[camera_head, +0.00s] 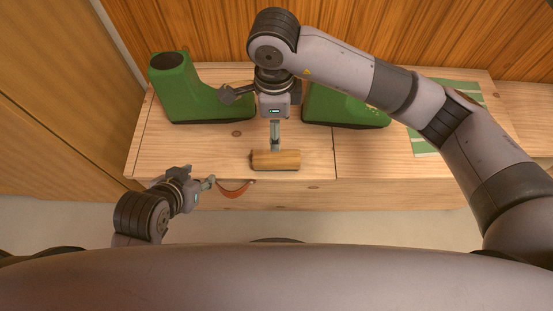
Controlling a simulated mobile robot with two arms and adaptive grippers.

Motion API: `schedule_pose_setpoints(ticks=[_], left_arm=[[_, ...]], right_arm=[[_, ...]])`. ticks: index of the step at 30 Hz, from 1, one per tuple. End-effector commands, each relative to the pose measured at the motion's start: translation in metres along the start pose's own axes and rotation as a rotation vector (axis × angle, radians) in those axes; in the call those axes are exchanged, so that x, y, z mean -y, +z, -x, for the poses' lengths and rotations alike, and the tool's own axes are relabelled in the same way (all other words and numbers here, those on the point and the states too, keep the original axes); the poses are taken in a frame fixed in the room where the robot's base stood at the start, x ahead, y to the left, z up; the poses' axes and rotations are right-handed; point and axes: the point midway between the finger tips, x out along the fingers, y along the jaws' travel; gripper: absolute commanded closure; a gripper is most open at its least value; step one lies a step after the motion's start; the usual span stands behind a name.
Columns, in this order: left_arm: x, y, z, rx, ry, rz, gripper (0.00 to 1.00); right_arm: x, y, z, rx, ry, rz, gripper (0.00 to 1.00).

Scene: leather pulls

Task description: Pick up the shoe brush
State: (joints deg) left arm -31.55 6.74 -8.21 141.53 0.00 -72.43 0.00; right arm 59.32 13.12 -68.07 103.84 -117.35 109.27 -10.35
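The shoe brush (283,160) is a light brown wooden block. It lies lengthwise left to right near the front edge of the bench top. My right gripper (275,145) points down over its middle, and its fingers reach the brush's upper edge in the picture. They show edge-on, so I cannot tell whether they hold it. My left gripper (210,183) is at the front edge of the bench, left of and below the brush. Its tip is at the left end of a red-brown leather pull (236,191). I cannot tell whether it grips the pull.
A green boot (190,98) stands at the back left of the wooden bench (210,150). Another green boot (345,108) is partly behind my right arm. A green striped cloth or sheet (424,143) lies to the right. The bench front right of the brush is clear.

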Motion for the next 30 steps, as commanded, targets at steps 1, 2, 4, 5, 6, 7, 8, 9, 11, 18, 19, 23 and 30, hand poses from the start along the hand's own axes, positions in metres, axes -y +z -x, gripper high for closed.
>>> schedule_pose_setpoints(ticks=[1,2,4,5,6,7,8,9,11,18,19,23,30], left_arm=[[-0.002,-0.009,-0.004,-0.051,0.003,-0.001,0.60],[-0.002,-0.016,-0.005,-0.081,0.005,-0.002,0.60],[-0.004,-0.031,-0.006,-0.153,0.008,-0.003,0.60],[-0.005,-0.038,-0.007,-0.185,0.010,-0.004,0.60],[-0.006,-0.046,-0.007,-0.227,0.012,-0.004,0.60],[-0.007,-0.053,-0.006,-0.259,0.014,-0.005,0.60],[-0.008,-0.060,-0.006,-0.290,0.016,-0.005,0.60],[-0.009,-0.068,-0.005,-0.330,0.018,-0.006,0.60],[-0.011,-0.079,-0.003,-0.384,0.022,-0.006,0.60],[-0.014,-0.102,0.005,-0.501,0.029,-0.007,0.60],[-0.014,-0.103,0.005,-0.508,0.029,-0.007,0.60],[-0.016,-0.115,0.009,-0.576,0.033,-0.007,0.60],[-0.021,-0.151,0.031,-0.800,0.048,-0.006,0.60]], right_arm=[[-0.001,0.000,-0.014,0.000,0.006,-0.001,0.37],[-0.001,0.000,-0.020,0.000,0.005,-0.001,0.37],[-0.001,0.000,-0.034,0.001,0.005,-0.002,0.37],[-0.001,0.000,-0.039,0.002,0.005,-0.002,0.37],[-0.002,0.000,-0.047,0.001,0.006,-0.001,0.37],[-0.001,0.000,-0.053,0.002,0.005,-0.001,0.37],[-0.001,0.000,-0.058,0.002,0.005,-0.001,0.37],[-0.002,0.000,-0.065,0.003,0.006,-0.001,0.37],[-0.001,0.000,-0.074,0.003,0.005,-0.001,0.37],[-0.001,0.001,-0.090,0.004,0.002,0.000,0.37],[-0.001,0.001,-0.091,0.004,0.002,0.000,0.37],[-0.002,0.000,-0.102,0.004,0.004,-0.001,0.37],[-0.003,-0.003,-0.131,0.003,0.005,0.000,0.37]])
